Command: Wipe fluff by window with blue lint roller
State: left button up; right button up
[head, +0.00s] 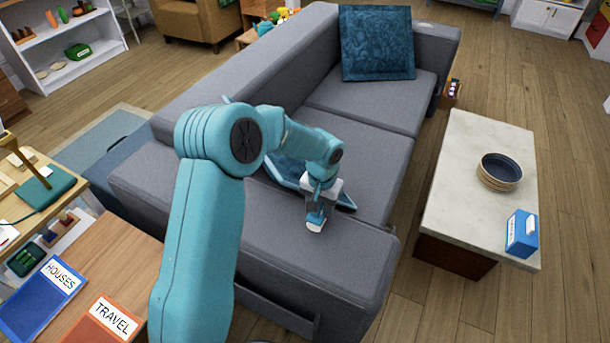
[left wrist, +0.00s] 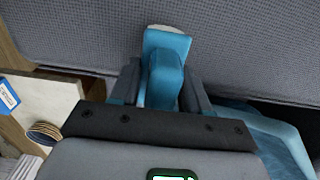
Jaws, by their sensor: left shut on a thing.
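My left gripper (head: 318,200) reaches over the near arm of the grey sofa (head: 300,252). It is shut on the blue lint roller (head: 315,219), which hangs down from the jaws with its whitish end at the armrest's top. In the left wrist view the lint roller (left wrist: 166,72) stands between the jaws of the left gripper (left wrist: 160,92), its white edge against grey fabric. I cannot tell whether it touches the fabric. My right gripper is not in view.
A blue cushion (head: 285,168) lies on the seat behind my arm; another cushion (head: 377,45) stands at the far end. A pale-topped coffee table (head: 475,150) at right holds a bowl (head: 499,172) and a blue box (head: 521,233). A wooden desk (head: 135,262) is at left.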

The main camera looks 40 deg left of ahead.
pick_arm(q)
notch_tip(320, 180, up, 2)
jog(key=shift+s+r, duration=0.15)
jog(key=shift+r, duration=0.1)
jog(key=shift+s+r+p, duration=0.2)
jog(key=shift+p, duration=0.1)
jog(key=shift+w+r+p, duration=0.15)
jog(key=shift+r+p, duration=0.5)
jog(key=shift+r, duration=0.15)
jog(key=shift+d+r+p, duration=0.1)
jog(key=shift+r+p, duration=0.4)
jog(key=shift+r, duration=0.4)
jog(key=shift+r+p, duration=0.6)
jog(key=shift+r, duration=0.45)
jog(key=shift+f, duration=0.1)
